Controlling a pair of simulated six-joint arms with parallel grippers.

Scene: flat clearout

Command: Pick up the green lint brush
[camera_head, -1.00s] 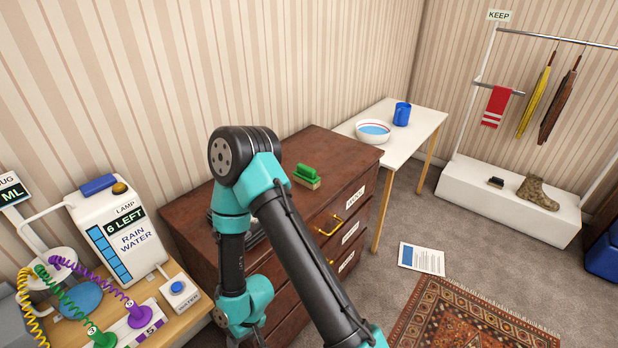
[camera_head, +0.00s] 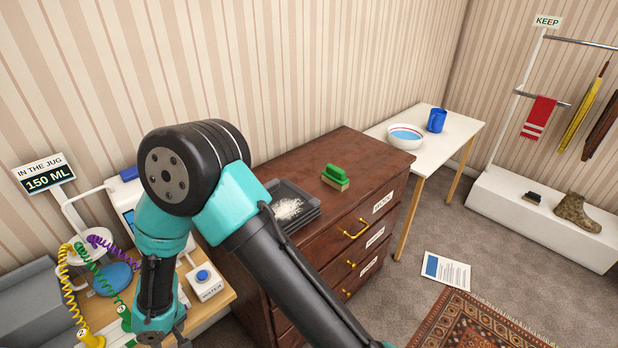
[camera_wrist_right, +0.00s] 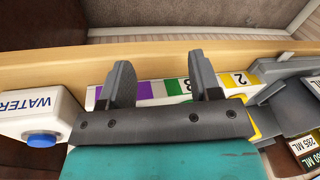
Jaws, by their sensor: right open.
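My right gripper (camera_head: 165,338) hangs low at the bottom left of the head view, left of the dresser and well away from the brush. In the right wrist view my right gripper (camera_wrist_right: 162,80) is open and empty, above the edge of the wooden stand with numbered coloured labels. The brush is not in the wrist view. My left gripper is not in view.
A dark tray (camera_head: 312,213) with a white heap sits on the dresser, left of the brush, partly behind my arm. A water button box (camera_head: 208,283) and coiled cords stand left. A white table (camera_head: 456,130) holds a bowl (camera_head: 405,137) and blue mug (camera_head: 437,120).

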